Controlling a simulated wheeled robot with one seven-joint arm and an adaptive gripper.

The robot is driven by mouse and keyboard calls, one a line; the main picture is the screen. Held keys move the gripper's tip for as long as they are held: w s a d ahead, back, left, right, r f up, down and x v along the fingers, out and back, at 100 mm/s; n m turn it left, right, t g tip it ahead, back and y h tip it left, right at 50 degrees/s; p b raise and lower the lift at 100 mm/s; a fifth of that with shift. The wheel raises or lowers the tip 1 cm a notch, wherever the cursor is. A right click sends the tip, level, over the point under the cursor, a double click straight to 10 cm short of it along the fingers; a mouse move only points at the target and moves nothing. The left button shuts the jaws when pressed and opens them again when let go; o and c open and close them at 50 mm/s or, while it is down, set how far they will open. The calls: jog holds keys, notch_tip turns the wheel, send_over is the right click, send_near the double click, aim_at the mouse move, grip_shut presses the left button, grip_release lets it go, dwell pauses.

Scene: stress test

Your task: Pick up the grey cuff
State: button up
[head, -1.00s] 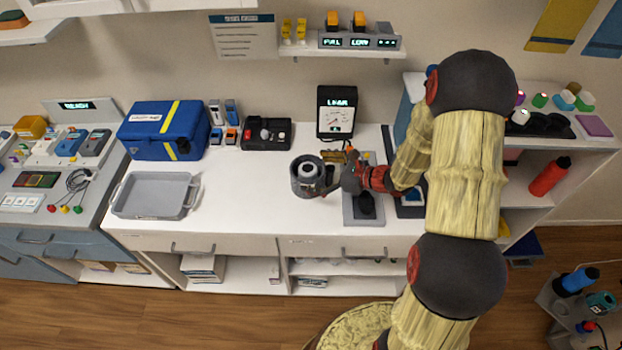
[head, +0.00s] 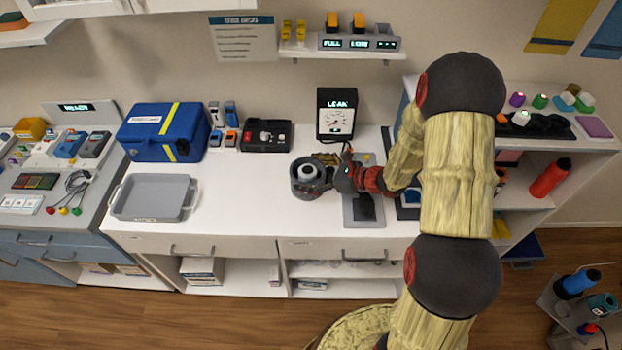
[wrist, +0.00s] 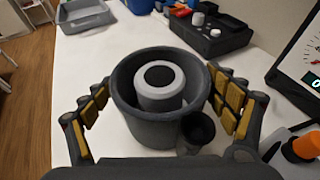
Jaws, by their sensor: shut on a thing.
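The grey cuff (wrist: 150,128) is a dark grey, open-topped round cylinder, upright, with a small round side piece. A lighter grey post with a black top (wrist: 160,82) shows inside its ring. In the head view the cuff (head: 303,190) is at the middle of the white counter. My gripper (wrist: 162,88) is shut on the cuff, with yellow-padded fingers on its left and right sides. In the head view my gripper (head: 328,176) reaches it from the right. The cuff's underside is hidden, so I cannot tell whether it is clear of the counter.
A gauge box reading LEAK (head: 337,113) stands behind the cuff. A grey pad (head: 364,212) lies to the right. A black control box (head: 266,135), a blue case (head: 163,130) and a grey tray (head: 152,198) are to the left. The counter between tray and cuff is clear.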

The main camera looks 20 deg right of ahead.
jog(key=shift+c, duration=1.3)
jog(key=shift+r, duration=0.1)
notch_tip(320, 180, up, 10)
jog(key=p, duration=0.2)
jog(key=shift+p, duration=0.3)
jog(key=shift+d, duration=0.1)
